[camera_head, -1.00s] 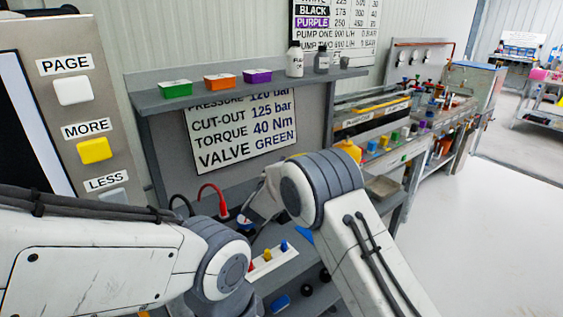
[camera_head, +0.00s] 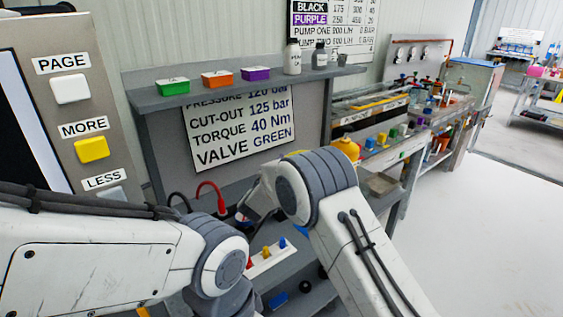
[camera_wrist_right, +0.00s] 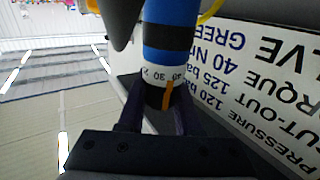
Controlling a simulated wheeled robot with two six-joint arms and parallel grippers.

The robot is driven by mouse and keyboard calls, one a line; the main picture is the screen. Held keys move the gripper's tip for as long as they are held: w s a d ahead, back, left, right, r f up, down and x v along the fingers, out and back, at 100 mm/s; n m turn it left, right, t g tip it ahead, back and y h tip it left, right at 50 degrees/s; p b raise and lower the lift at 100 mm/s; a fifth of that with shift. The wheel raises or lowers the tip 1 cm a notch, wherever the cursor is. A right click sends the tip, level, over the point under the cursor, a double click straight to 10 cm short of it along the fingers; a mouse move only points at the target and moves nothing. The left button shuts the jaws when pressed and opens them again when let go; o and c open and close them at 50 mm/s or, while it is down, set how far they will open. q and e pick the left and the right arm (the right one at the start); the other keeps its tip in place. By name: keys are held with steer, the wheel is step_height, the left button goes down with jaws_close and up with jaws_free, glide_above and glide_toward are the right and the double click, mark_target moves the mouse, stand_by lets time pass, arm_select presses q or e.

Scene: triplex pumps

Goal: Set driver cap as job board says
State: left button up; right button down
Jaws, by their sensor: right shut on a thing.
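A driver (camera_wrist_right: 170,42) with a blue body and dark bands shows in the right wrist view. Its white ring (camera_wrist_right: 160,74) carries numbers, 30 and 40 among them. Below the ring is a black cap (camera_wrist_right: 154,97) with an orange line (camera_wrist_right: 167,97), which seems to lie between 30 and 40. My right gripper (camera_wrist_right: 158,105) is shut on the cap, one finger on each side. The job board (camera_head: 240,130) reads cut-out 125 bar, torque 40 Nm, valve green; it also shows upside down in the wrist view (camera_wrist_right: 240,80). My left gripper is out of sight.
A shelf (camera_head: 140,98) holds green (camera_head: 173,87), orange (camera_head: 218,78) and purple (camera_head: 256,73) boxes. A white block (camera_head: 262,264) with coloured pegs stands on the bench below. A panel with PAGE, MORE and LESS buttons (camera_head: 92,149) is at left. Open floor lies right.

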stand_by(0.3)
steer(key=c, duration=0.6)
jaws_free()
steer(key=shift+s, duration=0.1)
steer(key=b+v, duration=0.1)
steer(key=v, duration=0.9)
steer(key=shift+s, duration=0.15)
